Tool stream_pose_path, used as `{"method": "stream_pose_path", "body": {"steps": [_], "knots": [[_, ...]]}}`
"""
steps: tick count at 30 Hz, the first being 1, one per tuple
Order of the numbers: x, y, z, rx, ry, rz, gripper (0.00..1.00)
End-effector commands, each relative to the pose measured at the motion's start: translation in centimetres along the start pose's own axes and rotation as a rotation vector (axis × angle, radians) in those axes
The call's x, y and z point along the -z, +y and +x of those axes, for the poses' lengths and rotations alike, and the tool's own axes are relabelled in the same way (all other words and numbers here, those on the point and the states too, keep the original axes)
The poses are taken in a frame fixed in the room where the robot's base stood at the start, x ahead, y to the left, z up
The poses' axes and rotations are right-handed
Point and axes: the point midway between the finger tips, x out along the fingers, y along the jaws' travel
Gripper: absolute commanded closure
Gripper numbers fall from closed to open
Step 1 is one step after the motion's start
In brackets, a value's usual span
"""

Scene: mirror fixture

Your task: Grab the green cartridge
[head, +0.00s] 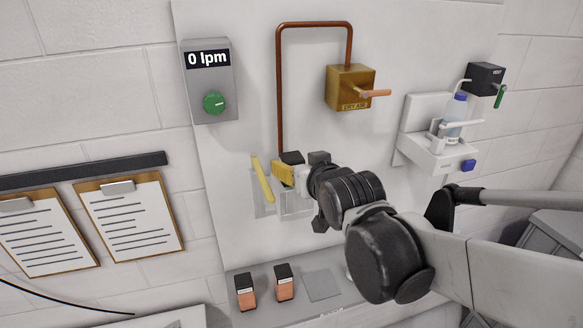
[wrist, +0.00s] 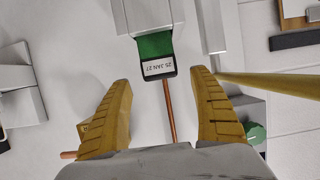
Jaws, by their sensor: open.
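The green cartridge (wrist: 156,45) shows in the wrist view at top centre. It has a dark end and a white label reading "25 JAN 27", and its far end meets a light grey block. My gripper (wrist: 160,79) is open, with one yellow finger to each side just short of the cartridge's labelled end. Nothing is between the fingers at their tips. In the head view my gripper (head: 289,173) is at the clear holder on the wall panel, and the green cartridge cannot be made out there.
A yellow lever (head: 262,180) stands close left of my gripper; it crosses the right of the wrist view (wrist: 270,86). Two orange-and-black cartridges (head: 246,293) (head: 284,283) stand on the shelf below. A copper pipe (head: 279,95) and brass valve box (head: 350,87) are above.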

Motion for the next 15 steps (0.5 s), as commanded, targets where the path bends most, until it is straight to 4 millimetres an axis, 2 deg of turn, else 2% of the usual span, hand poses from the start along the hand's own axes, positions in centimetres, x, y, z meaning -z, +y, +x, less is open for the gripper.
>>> {"method": "stream_pose_path", "body": {"steps": [9,15], "knots": [[0.5,-0.1,4.0,0.0,0.0,0.0,0.28],[0.4,-0.1,4.7,0.0,0.0,0.0,0.28]]}}
